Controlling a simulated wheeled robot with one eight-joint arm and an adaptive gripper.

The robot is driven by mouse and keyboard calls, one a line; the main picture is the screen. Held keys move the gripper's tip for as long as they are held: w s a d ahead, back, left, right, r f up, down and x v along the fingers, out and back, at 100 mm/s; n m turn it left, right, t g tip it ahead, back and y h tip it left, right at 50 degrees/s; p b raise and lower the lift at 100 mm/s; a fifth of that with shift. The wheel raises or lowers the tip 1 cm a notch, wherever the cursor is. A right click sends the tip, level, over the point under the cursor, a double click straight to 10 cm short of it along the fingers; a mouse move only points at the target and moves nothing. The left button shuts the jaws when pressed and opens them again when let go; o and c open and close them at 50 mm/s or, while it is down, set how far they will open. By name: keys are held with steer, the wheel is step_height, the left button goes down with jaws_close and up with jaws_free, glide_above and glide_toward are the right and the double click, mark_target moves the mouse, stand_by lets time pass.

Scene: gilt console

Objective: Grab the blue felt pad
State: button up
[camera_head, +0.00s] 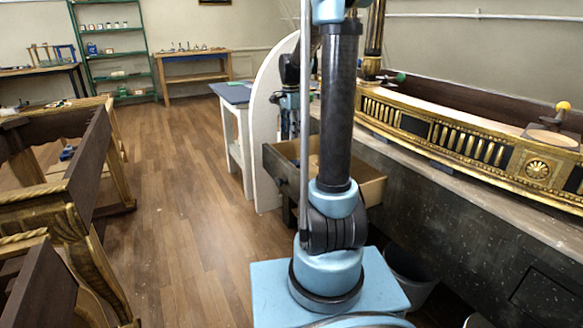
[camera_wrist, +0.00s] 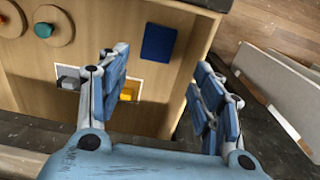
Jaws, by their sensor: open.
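The blue felt pad (camera_wrist: 158,43) is a dark blue rectangle in the wrist view. It lies flat on the wooden floor of an open drawer (camera_wrist: 168,100), near the drawer's upper right corner. My gripper (camera_wrist: 158,70) is open and empty above the drawer, its light-blue fingers spread to either side and below the pad in the picture. It does not touch the pad. In the head view the open drawer (camera_head: 374,192) shows behind my arm, and the pad cannot be made out there.
The drawer also holds a yellow block (camera_wrist: 130,92), a grey block (camera_wrist: 68,77) and a round wooden piece with a teal knob (camera_wrist: 44,30). Dark drawer edges border the wrist view. A white curved panel (camera_head: 268,130) stands beside the drawer.

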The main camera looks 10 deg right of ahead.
step_height(320, 180, down, 14)
steer(key=shift+d, duration=0.1)
stand_by(0.7)
steer(key=shift+c, duration=0.2)
steer(key=c, duration=0.6)
